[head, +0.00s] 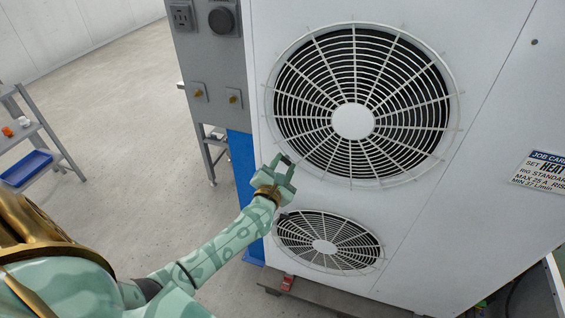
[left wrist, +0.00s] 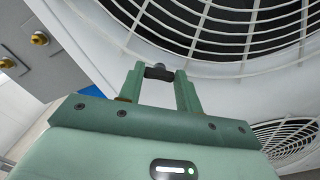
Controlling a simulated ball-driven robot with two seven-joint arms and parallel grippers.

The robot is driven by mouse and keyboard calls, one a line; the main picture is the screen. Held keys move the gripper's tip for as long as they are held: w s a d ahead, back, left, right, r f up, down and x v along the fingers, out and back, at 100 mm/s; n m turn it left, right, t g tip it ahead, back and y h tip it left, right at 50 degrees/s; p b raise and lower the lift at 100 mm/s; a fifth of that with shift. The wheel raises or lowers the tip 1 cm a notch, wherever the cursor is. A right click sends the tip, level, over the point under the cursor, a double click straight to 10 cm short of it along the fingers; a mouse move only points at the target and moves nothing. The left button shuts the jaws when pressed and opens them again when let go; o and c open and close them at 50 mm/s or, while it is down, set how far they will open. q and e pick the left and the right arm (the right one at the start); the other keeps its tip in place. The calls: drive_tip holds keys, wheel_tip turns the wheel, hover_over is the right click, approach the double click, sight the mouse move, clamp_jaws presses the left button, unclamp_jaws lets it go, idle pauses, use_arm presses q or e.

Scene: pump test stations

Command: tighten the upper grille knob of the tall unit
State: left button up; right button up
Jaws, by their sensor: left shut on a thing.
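The tall unit (head: 470,140) is a large white cabinet with two round fan grilles. The upper grille (head: 353,121) has a white hub and spokes over dark slats. It also fills the top of the left wrist view (left wrist: 250,40). My left gripper (head: 285,160) is at the lower left rim of the upper grille. In the left wrist view its two green fingers are closed on a small dark knob (left wrist: 158,71) just below the grille rim. The fingers hide part of the knob in the head view. My right gripper is not in view.
A grey panel (head: 210,70) with a socket and brass fittings stands left of the unit. A shelf with a blue bin (head: 27,168) stands at far left. The floor between is clear. A job card (head: 540,170) is at right.

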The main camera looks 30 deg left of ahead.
use_arm(q)
drive_tip(key=m+p, duration=0.2)
drive_tip(key=m, duration=0.2)
drive_tip(key=shift+r+m, duration=0.1)
drive_tip(key=shift+m, duration=0.2)
drive_tip(key=shift+d+f+m+p, duration=0.15)
drive_tip(key=shift+m+p, duration=0.8)
drive_tip(key=shift+m, duration=1.55)
drive_tip(key=shift+f, duration=0.1)
drive_tip(key=o, duration=1)
drive_tip(key=shift+s, duration=0.4)
drive_tip(key=p+v, duration=0.1)
drive_tip(key=v, duration=1.4)
drive_tip(key=shift+s, duration=0.3)
